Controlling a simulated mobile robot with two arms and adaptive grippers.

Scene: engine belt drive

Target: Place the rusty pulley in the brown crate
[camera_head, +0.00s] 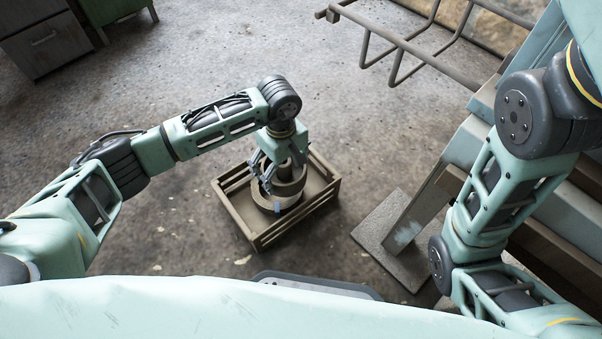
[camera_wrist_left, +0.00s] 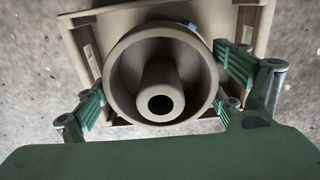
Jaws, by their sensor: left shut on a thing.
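The pulley (camera_head: 290,190) is a round, dull brown-tan part with a wide rim. In the left wrist view the pulley (camera_wrist_left: 118,75) shows a deep cup with a hub and a dark centre hole. My left gripper (camera_head: 281,172) is shut on it, with green fingers on opposite sides of the rim. The brown crate (camera_head: 322,195) stands on the floor, and the pulley is over or inside its opening. The crate (camera_wrist_left: 82,45) also shows behind the pulley in the left wrist view. Whether the pulley touches the crate floor is hard to tell. My right gripper is out of view.
A metal frame with a flat foot plate (camera_head: 378,235) stands right of the crate. A bent pipe rack (camera_head: 400,45) is at the top right. Grey and green cabinets (camera_head: 45,45) are at the top left. The concrete floor (camera_head: 180,75) between is open.

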